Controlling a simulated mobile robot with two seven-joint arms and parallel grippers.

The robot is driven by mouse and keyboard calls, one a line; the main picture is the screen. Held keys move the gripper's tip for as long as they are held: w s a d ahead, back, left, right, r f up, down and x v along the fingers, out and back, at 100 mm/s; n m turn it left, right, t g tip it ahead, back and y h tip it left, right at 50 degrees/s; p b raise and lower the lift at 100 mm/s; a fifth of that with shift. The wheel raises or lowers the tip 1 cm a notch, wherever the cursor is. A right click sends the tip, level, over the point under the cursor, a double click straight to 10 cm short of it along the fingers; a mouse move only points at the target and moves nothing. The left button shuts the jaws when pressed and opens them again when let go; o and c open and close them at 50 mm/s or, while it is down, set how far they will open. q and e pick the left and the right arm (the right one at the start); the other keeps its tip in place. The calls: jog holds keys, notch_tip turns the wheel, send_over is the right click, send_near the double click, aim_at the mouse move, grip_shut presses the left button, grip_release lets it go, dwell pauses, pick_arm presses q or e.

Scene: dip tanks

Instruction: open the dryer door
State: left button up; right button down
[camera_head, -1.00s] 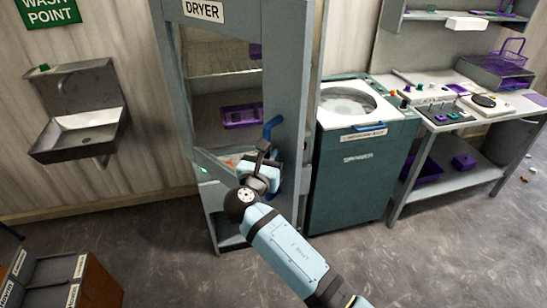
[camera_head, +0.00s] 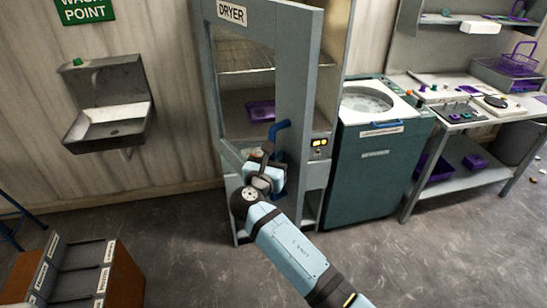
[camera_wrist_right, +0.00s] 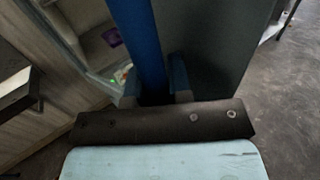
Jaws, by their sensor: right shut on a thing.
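The dryer door (camera_head: 297,75) is a grey frame with a large window and a DRYER sign at its top. It stands partly open, swung out from the dryer cabinet (camera_head: 337,40), whose side and lit control panel show to its right. The blue door handle (camera_head: 279,128) is on the door's right side. My right gripper (camera_head: 268,166) is at the handle's lower part. In the right wrist view the blue handle (camera_wrist_right: 143,45) runs between the two fingers, which are shut on it. My left gripper is not in view.
A teal spinner (camera_head: 372,165) stands close right of the dryer. A bench (camera_head: 470,185) with trays is further right. A steel sink (camera_head: 112,115) hangs on the left wall. A labelled brown bin (camera_head: 122,275) is at front left. The floor before the door is clear.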

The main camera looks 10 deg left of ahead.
jog(key=shift+d+f, duration=0.1)
jog(key=shift+f, duration=0.4)
jog(key=c, duration=1.3)
grip_release()
jog(key=shift+s, duration=0.1)
jog(key=shift+c, duration=0.2)
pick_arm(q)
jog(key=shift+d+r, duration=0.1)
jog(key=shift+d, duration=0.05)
pick_arm(e)
jog(key=shift+d+r, duration=0.2)
jog(key=shift+r, duration=0.15)
jog(key=shift+a+r, duration=0.1)
jog(key=shift+a, duration=0.05)
